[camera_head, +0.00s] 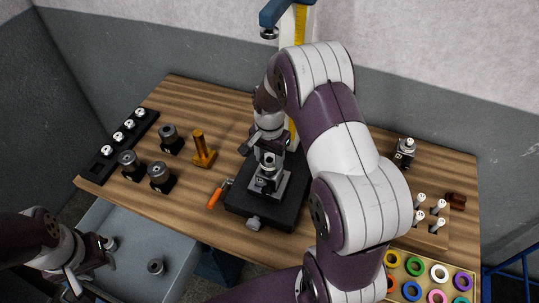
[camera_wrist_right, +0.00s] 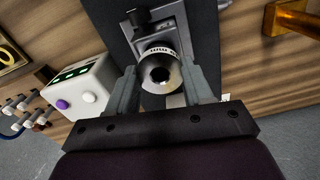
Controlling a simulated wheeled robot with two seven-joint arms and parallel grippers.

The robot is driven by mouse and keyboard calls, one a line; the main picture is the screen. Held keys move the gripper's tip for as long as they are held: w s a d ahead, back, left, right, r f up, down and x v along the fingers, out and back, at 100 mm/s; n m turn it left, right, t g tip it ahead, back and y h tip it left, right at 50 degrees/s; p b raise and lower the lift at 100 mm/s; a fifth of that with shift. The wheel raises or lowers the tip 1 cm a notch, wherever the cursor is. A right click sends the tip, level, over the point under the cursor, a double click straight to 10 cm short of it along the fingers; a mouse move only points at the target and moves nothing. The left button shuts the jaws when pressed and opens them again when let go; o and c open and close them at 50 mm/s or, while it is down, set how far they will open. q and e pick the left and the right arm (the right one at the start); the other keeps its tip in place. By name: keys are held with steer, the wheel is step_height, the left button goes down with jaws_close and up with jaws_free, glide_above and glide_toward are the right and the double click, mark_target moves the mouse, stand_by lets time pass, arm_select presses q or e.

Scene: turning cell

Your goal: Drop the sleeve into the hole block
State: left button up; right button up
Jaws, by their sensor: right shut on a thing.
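My right gripper (camera_head: 268,158) is over the black base plate in the middle of the bench, pointing down. In the right wrist view its two grey fingers (camera_wrist_right: 165,90) are shut on a round silver metal part with a dark central bore, which I take to be the sleeve (camera_wrist_right: 157,76). A grey metal block (camera_head: 270,184) sits on the base plate below the gripper; I take it to be the hole block. Its hole is hidden, and I cannot tell whether the sleeve touches it. My left gripper (camera_head: 92,268) is open and empty at the lower left, over the grey tray.
The black base plate (camera_head: 246,199) carries a tall column with a yellow scale (camera_head: 300,24). An orange-handled tool (camera_head: 215,197), a brass stand (camera_head: 202,150) and dark blocks with round tops (camera_head: 159,176) lie left. A ring tray (camera_head: 405,274) is front right.

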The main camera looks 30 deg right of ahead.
steer(key=shift+f+b, duration=0.8)
steer(key=shift+f, duration=0.4)
steer(key=o, duration=1.5)
step_height(320, 180, up, 12)
steer(key=shift+r+b, duration=0.1)
steer(key=shift+b, duration=0.7)
